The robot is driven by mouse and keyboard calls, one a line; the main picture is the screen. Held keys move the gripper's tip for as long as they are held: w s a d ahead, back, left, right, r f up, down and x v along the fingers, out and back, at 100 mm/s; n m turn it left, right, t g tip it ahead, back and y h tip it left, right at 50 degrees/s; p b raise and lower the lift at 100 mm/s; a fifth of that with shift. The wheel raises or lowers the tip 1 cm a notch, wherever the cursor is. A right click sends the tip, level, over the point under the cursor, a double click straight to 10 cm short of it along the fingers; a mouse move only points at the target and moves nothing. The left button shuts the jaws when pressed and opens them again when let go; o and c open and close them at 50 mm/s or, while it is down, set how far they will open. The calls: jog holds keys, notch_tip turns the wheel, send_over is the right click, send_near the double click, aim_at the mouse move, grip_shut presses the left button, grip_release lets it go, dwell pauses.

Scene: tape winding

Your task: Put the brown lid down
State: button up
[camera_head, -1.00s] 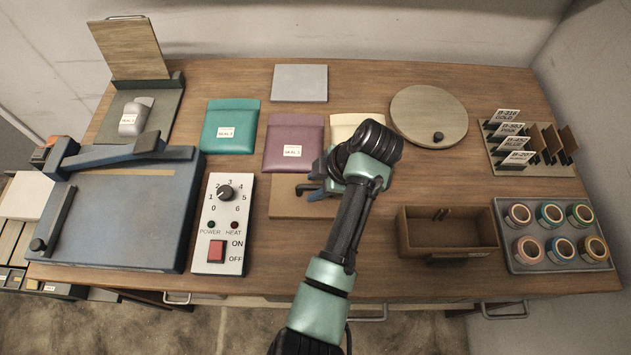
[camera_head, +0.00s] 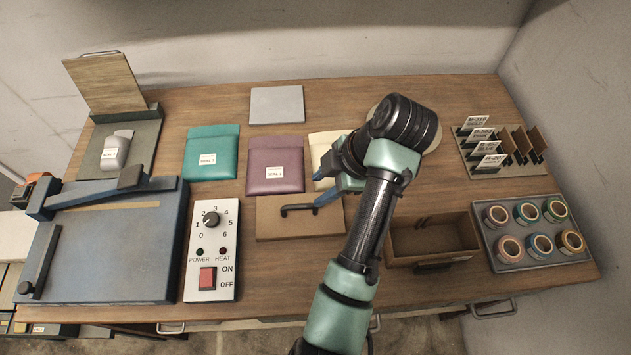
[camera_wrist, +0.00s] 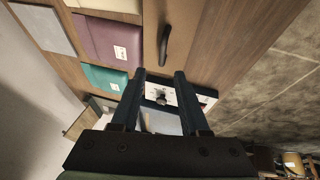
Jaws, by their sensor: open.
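The brown lid (camera_head: 270,226) is a flat wooden panel with a black bar handle (camera_head: 298,210). It lies on the table in front of the purple and cream pouches. In the wrist view the lid (camera_wrist: 183,25) and its dark handle (camera_wrist: 164,46) show beyond my fingers. My gripper (camera_head: 322,185) is open and empty at the lid's right end, beside the handle and apart from it. In the wrist view my gripper's fingers (camera_wrist: 161,85) are spread with nothing between them.
An open brown box (camera_head: 408,241) stands right of my arm, beside a tray of tape rolls (camera_head: 508,260). The control box (camera_head: 228,268) is left of the lid. Purple (camera_head: 262,180) and cream (camera_head: 318,150) pouches lie behind it. A round board (camera_head: 432,135) is partly hidden.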

jog(key=shift+d+r, duration=0.1)
jog(key=shift+r, duration=0.05)
jog(key=w+d+r+m+t+h, duration=0.15)
jog(key=w+r+m+t, duration=0.45)
jog(key=r, duration=0.9)
jog(key=w+r+m+t+h, duration=0.3)
jog(key=w+r+m+t, duration=0.3)
jog(key=r, duration=0.9)
jog(key=s+a+r+m+t, duration=0.2)
jog(key=s+r+t, duration=0.4)
jog(key=s+r, duration=0.3)
jog(key=s+a+r+m+t, duration=0.3)
jog(key=s+r+t, duration=0.4)
jog(key=r, duration=1)
jog(key=s+m, duration=0.1)
jog(key=s, duration=0.1)
jog(key=shift+s+a+m, duration=0.25)
jog(key=shift+s+m, duration=0.05)
jog(key=shift+s, duration=0.05)
